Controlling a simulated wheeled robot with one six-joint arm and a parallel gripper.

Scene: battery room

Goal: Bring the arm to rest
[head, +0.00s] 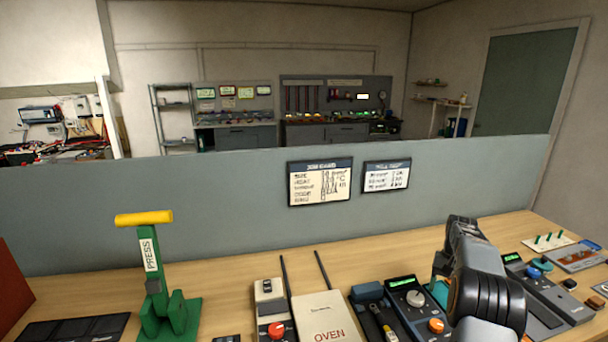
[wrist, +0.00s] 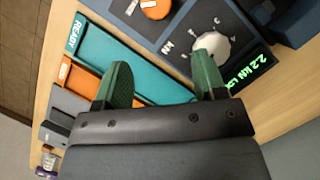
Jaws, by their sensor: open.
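My gripper shows in the wrist view (wrist: 162,85) with two green fingers spread apart and nothing between them. It is over the bench, above a teal tray (wrist: 130,65) labelled READY and beside a dark panel with a white knob (wrist: 211,46), an orange knob (wrist: 155,6) and a green display (wrist: 250,75) reading 2.2 kN. In the head view my dark arm reaches over the right part of the bench (head: 230,270). Whether the fingers touch the panel or tray cannot be told.
A green press (head: 165,285) with a yellow handle stands at the left. A box marked OVEN (head: 328,318) and a unit with a red knob (head: 270,305) are in front. A grey partition (head: 230,215) with two cards closes the bench's back. More devices sit at the right.

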